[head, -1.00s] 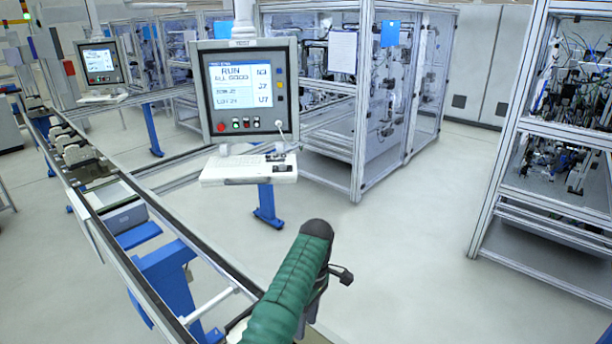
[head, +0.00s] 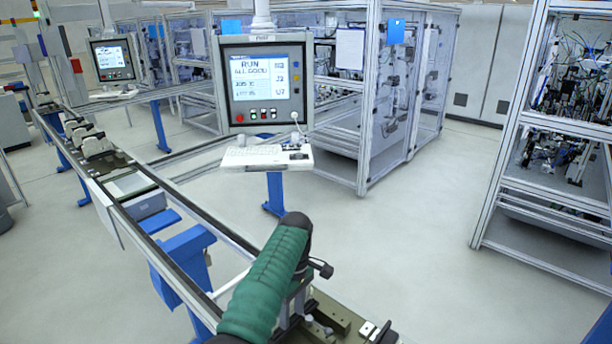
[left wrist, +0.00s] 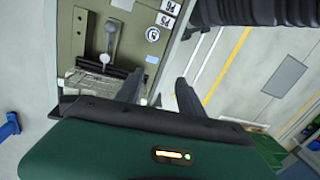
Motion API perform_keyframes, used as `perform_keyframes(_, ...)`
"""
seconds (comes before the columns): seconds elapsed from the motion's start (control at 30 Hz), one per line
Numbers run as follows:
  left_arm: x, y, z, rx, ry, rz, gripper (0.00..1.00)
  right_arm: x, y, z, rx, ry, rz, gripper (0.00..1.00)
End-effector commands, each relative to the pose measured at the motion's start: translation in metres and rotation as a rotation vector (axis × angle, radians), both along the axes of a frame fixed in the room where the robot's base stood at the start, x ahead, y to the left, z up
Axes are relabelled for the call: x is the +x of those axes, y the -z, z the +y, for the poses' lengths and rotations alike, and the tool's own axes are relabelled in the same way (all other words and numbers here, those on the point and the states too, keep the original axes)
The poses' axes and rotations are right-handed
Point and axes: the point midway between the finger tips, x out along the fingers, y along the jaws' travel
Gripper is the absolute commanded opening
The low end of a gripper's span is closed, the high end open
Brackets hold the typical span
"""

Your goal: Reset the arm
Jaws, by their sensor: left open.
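My left arm (head: 265,285) in its green sleeve rises from the bottom of the head view, with a dark rounded joint at its top. Its gripper is hard to make out there. In the left wrist view, my left gripper (left wrist: 158,85) shows two dark fingers standing apart, with nothing seen between them. The fingers are beside an olive fixture plate (left wrist: 75,45) with a grey lever (left wrist: 107,45) and small printed labels. I cannot tell whether they touch it. My right gripper is not in view.
A conveyor rail (head: 150,215) runs from the far left to the bottom centre, carrying several fixtures. A control screen (head: 265,85) with a keyboard shelf (head: 265,157) stands beyond my arm. Framed machine cells stand behind and at right. The floor (head: 420,240) between is clear.

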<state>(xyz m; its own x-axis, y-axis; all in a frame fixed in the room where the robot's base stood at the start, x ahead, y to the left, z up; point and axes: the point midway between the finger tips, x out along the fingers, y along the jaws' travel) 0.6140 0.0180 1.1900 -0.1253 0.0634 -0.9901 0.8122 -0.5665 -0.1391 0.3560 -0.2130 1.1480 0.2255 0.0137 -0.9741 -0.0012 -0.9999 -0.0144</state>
Motion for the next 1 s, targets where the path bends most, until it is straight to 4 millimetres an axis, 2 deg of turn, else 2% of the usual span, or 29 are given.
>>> perform_keyframes(0.23, -0.004, 0.014, 0.049, -0.052, 0.111, -0.053, 0.45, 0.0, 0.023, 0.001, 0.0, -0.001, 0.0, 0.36)
perform_keyframes(0.37, -0.022, 0.03, 0.077, -0.074, 0.222, -0.096, 0.45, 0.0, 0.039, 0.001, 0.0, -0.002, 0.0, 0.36)
perform_keyframes(0.47, -0.054, 0.048, 0.103, -0.084, 0.351, -0.14, 0.45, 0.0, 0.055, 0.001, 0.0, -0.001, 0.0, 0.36)
perform_keyframes(0.57, -0.097, 0.069, 0.124, -0.079, 0.501, -0.186, 0.45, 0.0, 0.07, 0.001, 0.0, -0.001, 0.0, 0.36)
perform_keyframes(0.7, -0.171, 0.103, 0.147, -0.05, 0.72, -0.243, 0.45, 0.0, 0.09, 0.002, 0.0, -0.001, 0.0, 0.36)
perform_keyframes(0.8, -0.217, 0.123, 0.158, -0.024, 0.853, -0.271, 0.45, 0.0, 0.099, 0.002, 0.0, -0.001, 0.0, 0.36)
perform_keyframes(0.9, -0.246, 0.135, 0.163, -0.004, 0.938, -0.285, 0.45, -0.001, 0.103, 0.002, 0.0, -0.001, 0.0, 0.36)
perform_keyframes(1.0, -0.258, 0.139, 0.166, 0.005, 0.975, -0.29, 0.45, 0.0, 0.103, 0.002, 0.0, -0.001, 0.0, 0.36)
